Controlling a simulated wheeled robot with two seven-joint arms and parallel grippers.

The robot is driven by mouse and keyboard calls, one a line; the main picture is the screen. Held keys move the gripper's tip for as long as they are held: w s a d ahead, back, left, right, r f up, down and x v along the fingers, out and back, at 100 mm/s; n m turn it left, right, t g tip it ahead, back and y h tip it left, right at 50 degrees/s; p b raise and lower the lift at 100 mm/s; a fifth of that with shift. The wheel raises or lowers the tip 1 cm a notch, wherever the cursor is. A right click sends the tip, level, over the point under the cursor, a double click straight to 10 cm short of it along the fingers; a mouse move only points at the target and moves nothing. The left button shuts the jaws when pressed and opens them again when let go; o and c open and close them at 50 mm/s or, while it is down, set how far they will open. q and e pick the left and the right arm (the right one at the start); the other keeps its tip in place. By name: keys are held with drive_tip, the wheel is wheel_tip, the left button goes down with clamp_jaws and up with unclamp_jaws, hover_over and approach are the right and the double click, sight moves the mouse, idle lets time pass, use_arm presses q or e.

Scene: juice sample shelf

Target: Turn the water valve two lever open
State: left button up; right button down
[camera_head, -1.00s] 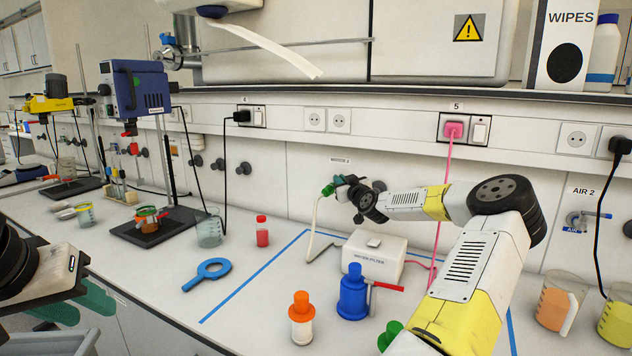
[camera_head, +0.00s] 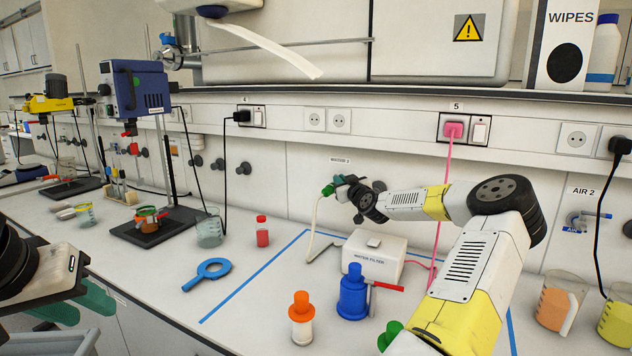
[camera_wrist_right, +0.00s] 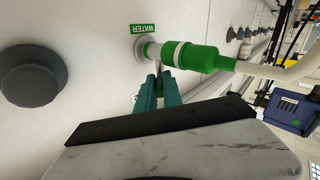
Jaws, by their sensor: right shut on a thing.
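The green water valve (camera_wrist_right: 200,57) sticks out of the wall panel under a green WATER label (camera_wrist_right: 150,29) in the right wrist view. In the head view it shows small (camera_head: 328,189), below a wall label whose number I cannot read surely. My right gripper (camera_head: 345,183) is at the valve; its teal fingers (camera_wrist_right: 158,92) are shut on the valve's lever just beside the valve body. The fingers hide most of the lever, so its exact angle is unclear. My left gripper (camera_head: 84,310) is at the lower left over the bench front, open and empty, away from the valve.
A blue bottle (camera_head: 353,292), an orange-capped bottle (camera_head: 301,318) and a blue ring tool (camera_head: 208,275) are on the bench. A dark round knob (camera_wrist_right: 32,75) is near the valve.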

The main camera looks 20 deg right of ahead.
drive_tip(key=m+h, duration=0.1)
drive_tip(key=a+m+g+h, duration=0.1)
drive_tip(key=h, duration=0.1)
drive_tip(key=a+m+h, duration=0.1)
drive_tip(key=h, duration=0.1)
drive_tip(key=shift+w, duration=0.25)
drive_tip(key=shift+f+m+g+h, duration=0.1)
drive_tip(key=shift+m+g+h, duration=0.4)
drive_tip(key=shift+m+h, duration=0.25)
drive_tip(key=c, duration=1.8)
unclamp_jaws()
